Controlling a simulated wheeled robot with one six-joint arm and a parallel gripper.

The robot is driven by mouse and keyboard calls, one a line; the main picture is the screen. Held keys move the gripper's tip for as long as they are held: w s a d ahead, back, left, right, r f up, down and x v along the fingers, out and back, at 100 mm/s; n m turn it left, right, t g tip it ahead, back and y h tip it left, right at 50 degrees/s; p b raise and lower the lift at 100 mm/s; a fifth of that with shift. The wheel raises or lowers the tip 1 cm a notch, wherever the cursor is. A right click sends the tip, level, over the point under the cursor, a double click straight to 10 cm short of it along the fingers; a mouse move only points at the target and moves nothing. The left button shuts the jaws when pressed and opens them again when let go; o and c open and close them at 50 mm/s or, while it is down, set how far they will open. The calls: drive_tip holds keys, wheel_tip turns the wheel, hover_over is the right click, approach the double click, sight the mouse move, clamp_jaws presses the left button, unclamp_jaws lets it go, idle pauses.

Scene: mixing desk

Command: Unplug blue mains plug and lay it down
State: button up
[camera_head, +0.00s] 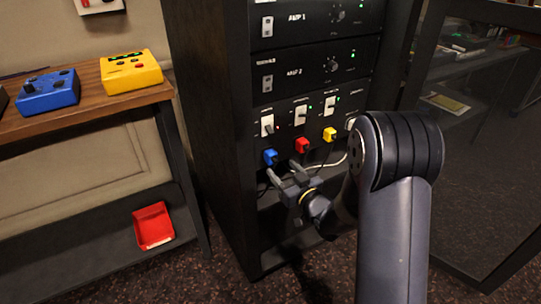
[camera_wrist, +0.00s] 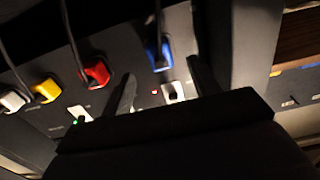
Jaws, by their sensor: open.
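The blue mains plug (camera_head: 270,157) sits in the leftmost outlet of the power panel in the rack, its dark cable hanging down. In the wrist view the blue plug (camera_wrist: 158,54) shows beyond the fingers, between their lines, with its cable running to the top edge. My gripper (camera_head: 284,176) is open just below and in front of the panel, near the blue plug. In the wrist view its two dark fingers (camera_wrist: 160,80) stand apart with nothing held. I cannot tell whether a finger touches the plug.
Red (camera_head: 302,145) and yellow (camera_head: 329,134) plugs sit to the right of the blue one, with a white plug (camera_wrist: 13,100) beyond. Switches (camera_head: 267,124) are above them. A wooden bench (camera_head: 90,112) with blue and yellow pedals stands left, a red tray (camera_head: 153,227) below. A glass door is right.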

sight(274, 160)
drive_tip(key=shift+b+x, duration=0.45)
drive_tip(key=shift+x, duration=2.6)
drive_tip(key=shift+b, duration=0.65)
drive_tip(key=shift+c, duration=0.6)
clamp_jaws()
drive_tip(key=shift+s+d, duration=0.1)
drive_tip(key=shift+b+v, duration=0.55)
drive_tip(key=shift+v, duration=2.3)
drive_tip(key=shift+f, duration=0.1)
